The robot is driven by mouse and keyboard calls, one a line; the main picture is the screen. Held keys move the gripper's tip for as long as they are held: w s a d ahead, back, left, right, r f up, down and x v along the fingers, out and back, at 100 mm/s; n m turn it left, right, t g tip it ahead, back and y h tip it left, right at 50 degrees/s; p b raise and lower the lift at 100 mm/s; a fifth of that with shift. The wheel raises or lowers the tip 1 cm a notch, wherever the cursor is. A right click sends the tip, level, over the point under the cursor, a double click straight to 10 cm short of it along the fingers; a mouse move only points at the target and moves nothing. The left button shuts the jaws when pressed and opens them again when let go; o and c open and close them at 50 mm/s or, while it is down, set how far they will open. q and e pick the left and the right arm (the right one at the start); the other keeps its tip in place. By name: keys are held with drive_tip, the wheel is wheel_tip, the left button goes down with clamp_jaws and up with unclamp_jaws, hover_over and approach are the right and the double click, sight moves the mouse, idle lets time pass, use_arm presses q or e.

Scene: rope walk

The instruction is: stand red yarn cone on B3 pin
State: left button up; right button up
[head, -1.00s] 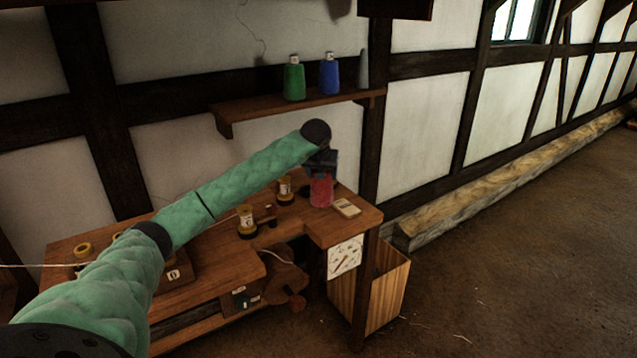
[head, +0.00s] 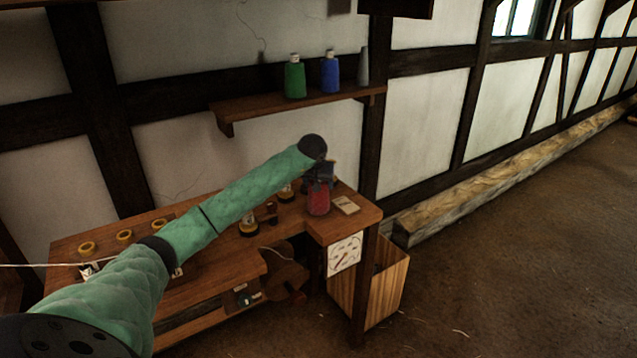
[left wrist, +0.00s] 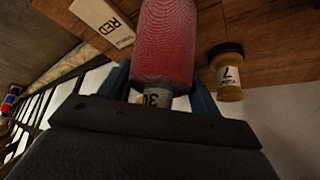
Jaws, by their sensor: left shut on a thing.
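The red yarn cone (head: 318,204) is upright at the right end of the wooden workbench (head: 208,272), beside a pale card. My left gripper (head: 319,180) is shut on its top from above. In the left wrist view the red cone (left wrist: 164,45) lies between the two fingers, with its pale, numbered neck toward the palm. I cannot tell whether its base touches the bench. No pin marked B3 can be read. A slim grey tapered piece (head: 363,68) stands bare on the wall shelf. My right gripper is not in view.
The wall shelf (head: 300,103) carries a green cone (head: 295,78) and a blue cone (head: 330,74). A card reading RED (left wrist: 103,22) lies by the red cone. A yellow spool marked 7 (left wrist: 229,74) is near the gripper. A wooden bin (head: 384,290) stands below the bench.

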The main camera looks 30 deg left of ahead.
use_arm(q)
drive_tip(key=shift+f, duration=0.1)
drive_tip(key=o, duration=1.4)
